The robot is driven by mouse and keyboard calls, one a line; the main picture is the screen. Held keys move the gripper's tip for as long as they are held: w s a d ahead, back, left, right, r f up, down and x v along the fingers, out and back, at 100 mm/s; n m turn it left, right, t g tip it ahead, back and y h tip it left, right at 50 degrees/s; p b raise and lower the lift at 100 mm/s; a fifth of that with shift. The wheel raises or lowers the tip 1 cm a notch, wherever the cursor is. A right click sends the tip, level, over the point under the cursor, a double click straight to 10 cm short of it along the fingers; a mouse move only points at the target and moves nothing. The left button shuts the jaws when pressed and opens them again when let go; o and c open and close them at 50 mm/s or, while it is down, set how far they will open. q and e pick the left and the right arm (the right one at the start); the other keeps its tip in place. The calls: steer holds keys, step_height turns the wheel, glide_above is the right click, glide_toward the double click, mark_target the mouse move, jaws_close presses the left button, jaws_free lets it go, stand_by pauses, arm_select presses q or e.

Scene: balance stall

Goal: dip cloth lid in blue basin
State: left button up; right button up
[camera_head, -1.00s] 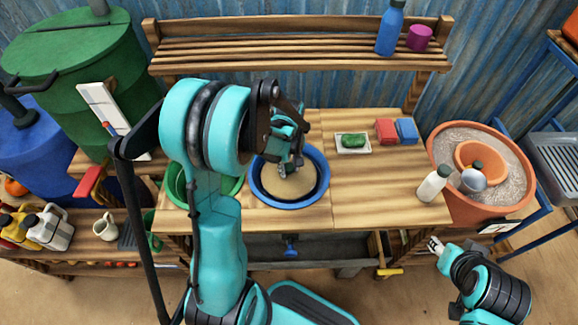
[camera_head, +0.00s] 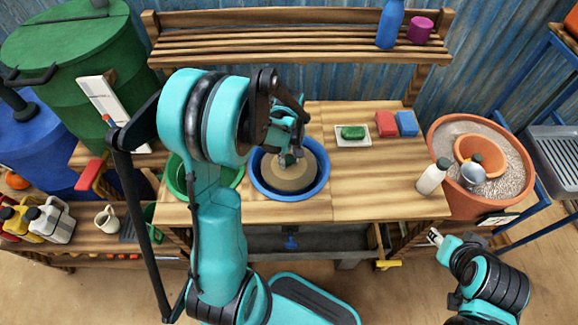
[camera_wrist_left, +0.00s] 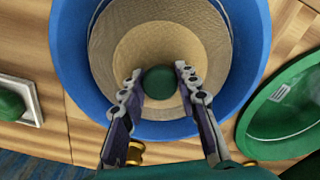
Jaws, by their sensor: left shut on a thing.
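The blue basin (camera_head: 322,178) stands on the wooden bench; its blue rim also surrounds the lid in the left wrist view (camera_wrist_left: 72,60). The cloth lid (camera_head: 292,182) is a round, tan, woven disc with a paler centre and a green knob (camera_wrist_left: 158,82). It lies within the basin's outline; whether it touches the contents I cannot tell. My left gripper (camera_head: 288,157) points down over the basin, shut on the lid's knob, with one finger on each side in the wrist view (camera_wrist_left: 160,84). My right gripper (camera_head: 437,238) is low at the right, away from the basin, its jaws unclear.
A green basin (camera_head: 238,182) stands left of the blue one, partly behind my arm. A green soap on a white dish (camera_head: 353,143), red and blue sponges (camera_head: 386,124), a white bottle (camera_head: 432,177) and a terracotta pot (camera_head: 512,190) are rightward. The bench between is clear.

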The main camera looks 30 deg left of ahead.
mark_target(289, 158)
arm_select(q)
steer(key=shift+r+p, duration=2.35)
steer(key=shift+r, duration=1.15)
step_height(289, 158, up, 4)
steer(key=p, duration=0.3)
